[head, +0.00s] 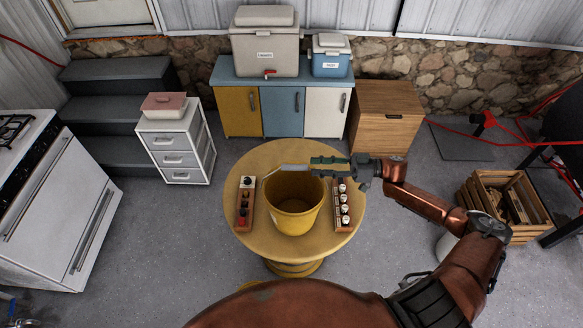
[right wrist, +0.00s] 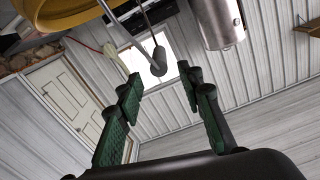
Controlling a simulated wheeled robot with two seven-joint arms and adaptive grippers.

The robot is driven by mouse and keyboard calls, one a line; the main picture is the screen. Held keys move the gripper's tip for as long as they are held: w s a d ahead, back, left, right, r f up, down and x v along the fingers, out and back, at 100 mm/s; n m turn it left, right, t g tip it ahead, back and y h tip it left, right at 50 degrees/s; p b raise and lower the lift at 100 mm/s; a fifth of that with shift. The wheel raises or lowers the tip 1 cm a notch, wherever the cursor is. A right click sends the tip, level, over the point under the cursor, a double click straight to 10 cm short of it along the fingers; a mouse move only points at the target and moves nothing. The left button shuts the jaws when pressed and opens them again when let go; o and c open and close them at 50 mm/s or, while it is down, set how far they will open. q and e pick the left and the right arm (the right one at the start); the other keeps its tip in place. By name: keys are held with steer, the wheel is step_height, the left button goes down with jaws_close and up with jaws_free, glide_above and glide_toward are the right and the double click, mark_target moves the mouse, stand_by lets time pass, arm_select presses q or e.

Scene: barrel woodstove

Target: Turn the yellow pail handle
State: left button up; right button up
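The yellow pail (head: 294,204) stands upright on the round yellow table. Its handle is raised, with a light grey grip (head: 294,167) above the pail's far rim. My right gripper (head: 313,167) comes in from the right, its green fingers level with the grip's right end. In the right wrist view my right gripper (right wrist: 161,84) is open with nothing between its fingers. The handle (right wrist: 126,36) shows there just beyond the fingertips, with part of the yellow pail (right wrist: 70,12) at the top left. My left gripper is not in view.
On the round table (head: 285,155), a wooden rack with knobs (head: 244,204) stands left of the pail and a rack of small white-topped items (head: 342,205) right of it. Cabinets with coolers (head: 265,42) stand behind. A wooden crate (head: 505,204) sits at the right.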

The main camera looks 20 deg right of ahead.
mark_target(298, 165)
steer(key=shift+w+a+f, duration=0.1)
steer(key=shift+w+a, duration=0.1)
steer(key=shift+a, duration=0.25)
steer(key=p+x, duration=0.1)
steer(key=x, duration=0.5)
steer(key=shift+w+a, duration=0.1)
steer(key=shift+a, duration=0.05)
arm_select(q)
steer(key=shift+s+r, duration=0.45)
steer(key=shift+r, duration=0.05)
arm_select(e)
steer(key=shift+w+a, duration=0.25)
steer(key=shift+a, duration=0.25)
steer(key=shift+c, duration=0.6)
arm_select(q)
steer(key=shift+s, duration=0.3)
arm_select(e)
jaws_close()
